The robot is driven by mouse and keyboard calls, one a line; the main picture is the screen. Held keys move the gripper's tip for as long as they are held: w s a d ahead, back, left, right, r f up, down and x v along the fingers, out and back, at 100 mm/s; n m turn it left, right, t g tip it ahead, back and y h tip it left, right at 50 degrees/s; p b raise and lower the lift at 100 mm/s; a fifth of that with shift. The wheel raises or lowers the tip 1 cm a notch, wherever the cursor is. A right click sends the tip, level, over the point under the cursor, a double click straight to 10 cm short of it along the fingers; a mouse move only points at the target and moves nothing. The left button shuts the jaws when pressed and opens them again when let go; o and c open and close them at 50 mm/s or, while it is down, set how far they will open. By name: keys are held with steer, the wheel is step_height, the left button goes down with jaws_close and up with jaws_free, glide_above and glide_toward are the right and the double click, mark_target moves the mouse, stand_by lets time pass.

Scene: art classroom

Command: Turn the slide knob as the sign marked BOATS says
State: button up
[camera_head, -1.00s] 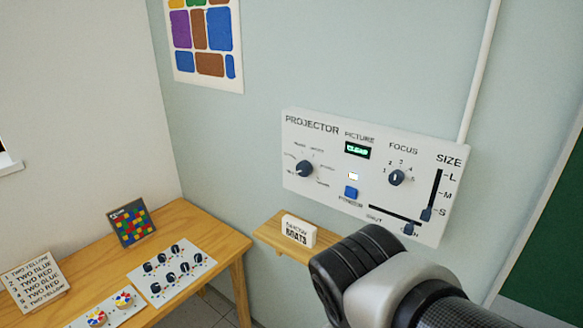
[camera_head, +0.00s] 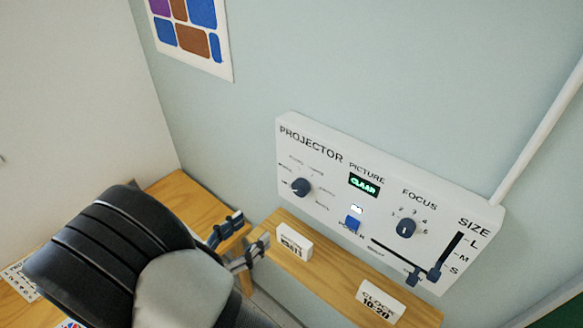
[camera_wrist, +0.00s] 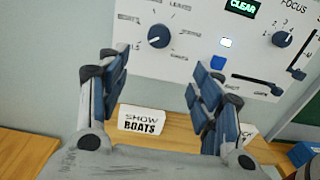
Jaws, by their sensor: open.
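The slide knob is the dark round knob (camera_head: 302,187) at the left of the white projector panel (camera_head: 330,205), ringed by small labels. The labels are mostly too small to read; one reads LEAVES. The white sign (camera_wrist: 142,119) reads SHOW BOATS and stands on the wooden shelf; it also shows in the head view (camera_head: 292,243). My gripper (camera_head: 252,229) is open and empty, left of the sign. In the wrist view its fingers (camera_wrist: 158,78) frame the sign's upper area, below the knob.
A second sign (camera_head: 380,302) reading CLOCK 10-20 stands on the shelf (camera_head: 320,275). The panel also has a green CLEAR display (camera_head: 364,185), a blue button (camera_head: 353,223), a focus knob (camera_head: 406,227) and sliders. A wooden table (camera_head: 185,195) is at left.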

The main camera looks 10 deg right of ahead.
mark_target(297, 190)
steer(key=p+x, duration=0.1)
steer(key=x, duration=1.6)
steer(key=shift+w+f+p, duration=0.1)
steer(key=shift+p, duration=0.2)
steer(key=shift+a, duration=0.1)
steer(key=shift+c, duration=0.2)
steer(key=c, duration=1)
steer(key=shift+c, duration=0.2)
steer(key=shift+f+b, duration=0.1)
steer(key=shift+b, duration=0.45)
steer(key=m+b, duration=0.5)
steer(key=b, duration=0.1)
steer(key=shift+f, duration=0.15)
steer(key=m+b, duration=0.3)
steer(key=b, duration=0.1)
steer(key=shift+m+b, duration=0.8)
steer(key=shift+b, duration=0.25)
steer(key=shift+r, duration=0.25)
